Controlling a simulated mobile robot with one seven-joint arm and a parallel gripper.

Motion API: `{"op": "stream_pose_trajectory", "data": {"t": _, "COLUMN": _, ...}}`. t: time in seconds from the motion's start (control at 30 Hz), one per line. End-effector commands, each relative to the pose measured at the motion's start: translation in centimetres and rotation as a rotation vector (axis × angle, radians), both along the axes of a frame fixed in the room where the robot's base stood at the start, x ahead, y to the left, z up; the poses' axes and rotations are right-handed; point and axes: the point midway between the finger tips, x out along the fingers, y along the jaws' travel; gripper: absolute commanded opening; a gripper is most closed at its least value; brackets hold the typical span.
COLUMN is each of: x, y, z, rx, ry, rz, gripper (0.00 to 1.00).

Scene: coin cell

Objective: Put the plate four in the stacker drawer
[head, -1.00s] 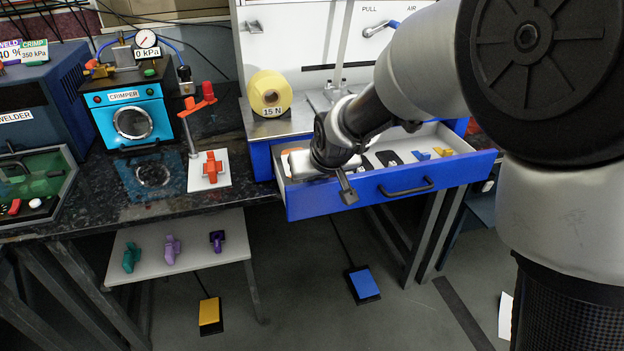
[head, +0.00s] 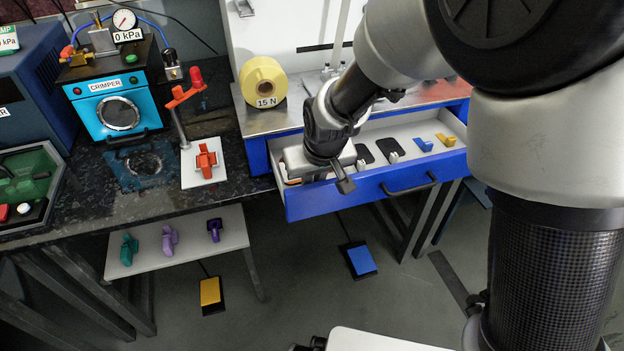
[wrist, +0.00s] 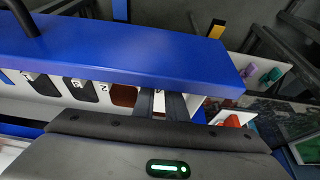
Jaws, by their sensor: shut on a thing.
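The blue stacker drawer (head: 410,190) is pulled out, and it fills the upper part of the wrist view (wrist: 110,45). My gripper (wrist: 161,98) is over the left end of the drawer, its fingers reaching down inside. It is shut on a small white tab (wrist: 160,92) with a dark mark, probably plate four; I cannot read the number. The rest of that plate is hidden by the fingers. A brown plate (wrist: 123,95) lies beside the fingers. Dark plates (head: 389,150) with white number tabs lie further along.
Blue and yellow pieces (head: 446,140) lie in the drawer's right end. The 15 N weight (head: 264,82) stands behind the drawer. A red toggle clamp (head: 205,160) and the crimper (head: 118,110) are to the left. A lower shelf (head: 190,255) holds coloured pieces.

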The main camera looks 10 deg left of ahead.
Motion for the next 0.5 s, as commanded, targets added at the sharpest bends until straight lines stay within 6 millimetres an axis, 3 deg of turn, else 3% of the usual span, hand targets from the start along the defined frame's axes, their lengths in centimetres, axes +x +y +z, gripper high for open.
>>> {"op": "stream_pose_trajectory", "data": {"t": 0.07, "x": 0.01, "y": -0.01, "z": -0.44, "rx": 0.000, "ry": 0.000, "rz": 0.000, "gripper": 0.00}}
{"op": "stream_pose_trajectory", "data": {"t": 0.1, "x": 0.00, "y": 0.00, "z": -0.29, "rx": 0.000, "ry": 0.000, "rz": 0.000, "gripper": 0.17}}
{"op": "stream_pose_trajectory", "data": {"t": 0.2, "x": 0.00, "y": 0.01, "z": -0.28, "rx": 0.000, "ry": 0.000, "rz": 0.000, "gripper": 0.30}}
{"op": "stream_pose_trajectory", "data": {"t": 0.5, "x": 0.01, "y": 0.02, "z": -0.01, "rx": 0.000, "ry": 0.000, "rz": 0.000, "gripper": 0.30}}
